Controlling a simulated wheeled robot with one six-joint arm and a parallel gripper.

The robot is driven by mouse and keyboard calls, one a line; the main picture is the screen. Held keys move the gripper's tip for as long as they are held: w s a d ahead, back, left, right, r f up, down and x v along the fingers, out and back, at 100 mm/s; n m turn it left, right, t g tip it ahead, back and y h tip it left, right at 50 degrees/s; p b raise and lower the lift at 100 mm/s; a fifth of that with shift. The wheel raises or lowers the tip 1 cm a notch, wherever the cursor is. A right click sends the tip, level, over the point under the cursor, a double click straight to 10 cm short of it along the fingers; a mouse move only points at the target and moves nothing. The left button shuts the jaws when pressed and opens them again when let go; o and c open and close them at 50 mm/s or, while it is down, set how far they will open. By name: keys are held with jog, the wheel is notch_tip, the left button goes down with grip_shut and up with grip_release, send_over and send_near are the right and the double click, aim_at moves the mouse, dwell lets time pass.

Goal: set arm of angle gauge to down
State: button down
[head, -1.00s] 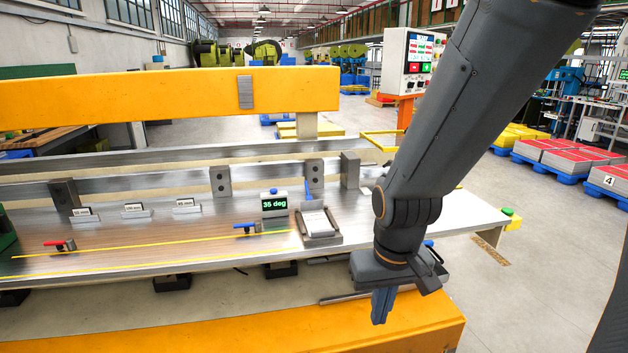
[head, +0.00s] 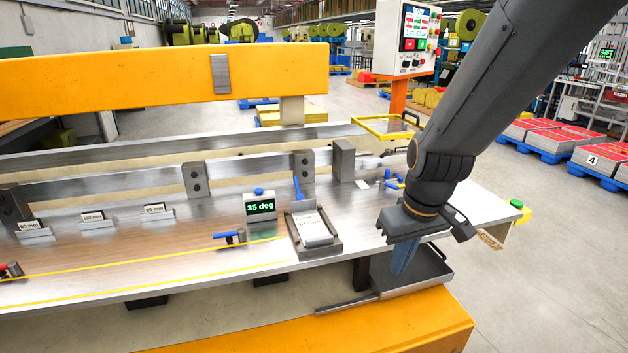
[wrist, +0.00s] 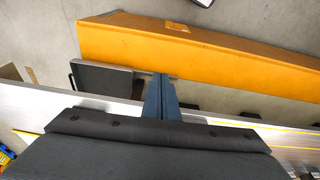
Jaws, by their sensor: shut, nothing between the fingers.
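A small box with a green "35 deg" readout (head: 260,208) and a blue knob on top stands on the metal bench in the head view. A blue upright lever (head: 297,188) stands just right of it. Small blue parts (head: 392,182) lie farther right, partly beside my arm. I cannot tell for certain which blue part is the gauge's arm. My gripper (head: 402,262) points down at the bench's front edge, right of the readout and apart from it. Its fingers are shut and empty; they also show in the wrist view (wrist: 160,82).
A notepad in a grey holder (head: 316,232) sits between the readout and my gripper. A dark tray (head: 432,285) hangs below the bench edge behind my fingers. Red (head: 10,270) and blue (head: 229,238) clamps stand near yellow lines. A yellow beam (head: 150,80) spans the back.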

jog(key=w+a+r+n+t+y+b, duration=0.15)
jog(key=w+a+n, duration=0.3)
jog(key=w, duration=0.45)
jog(key=w+a+r+n+t+b, duration=0.1)
jog(key=w+a+r+n, duration=0.3)
jog(key=w, duration=0.5)
jog(key=n+t+y+b, duration=0.1)
jog(key=n+y+b, duration=0.15)
jog(key=n, duration=0.75)
send_near(297, 184)
jog(key=p+x, duration=0.5)
jog(key=x, duration=0.1)
jog(key=shift+f, duration=0.2)
jog(key=shift+w, duration=0.1)
